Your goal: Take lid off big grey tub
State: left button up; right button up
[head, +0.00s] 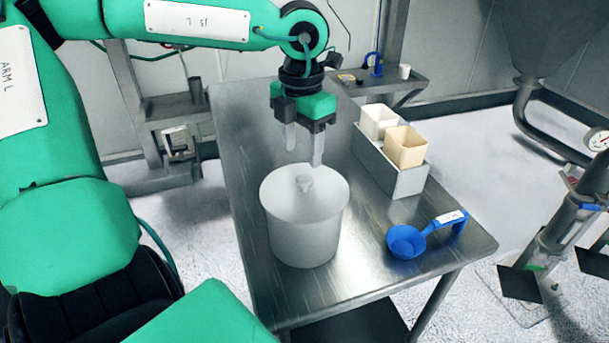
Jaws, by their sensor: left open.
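The big grey tub (303,240) stands upright on the metal table. Its pale grey lid (325,201) sits on top, with a small knob (304,183) in the middle. My left gripper (303,153) points down above the back part of the lid, its two pale fingers apart and nothing between them. The fingertips look to be above and behind the knob, and I see no contact. My right gripper is not in view.
The metal table (255,140) has a blue scoop (407,241) at its right front. A grey holder (410,181) with a white container (378,122) and a cream container (404,147) stands at the right edge. The table left of the tub is clear.

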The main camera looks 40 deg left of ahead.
aim_at(305, 177)
pick_arm(q)
jog(key=shift+f, duration=0.95)
jog(key=f, duration=0.1)
jog(key=f+p, duration=0.1)
jog(key=f, duration=0.1)
jog(key=shift+w+f, duration=0.25)
jog(key=shift+w, duration=0.05)
jog(key=shift+f, duration=0.75)
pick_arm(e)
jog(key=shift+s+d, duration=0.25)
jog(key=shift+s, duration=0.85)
pick_arm(q)
jog(key=c, duration=1)
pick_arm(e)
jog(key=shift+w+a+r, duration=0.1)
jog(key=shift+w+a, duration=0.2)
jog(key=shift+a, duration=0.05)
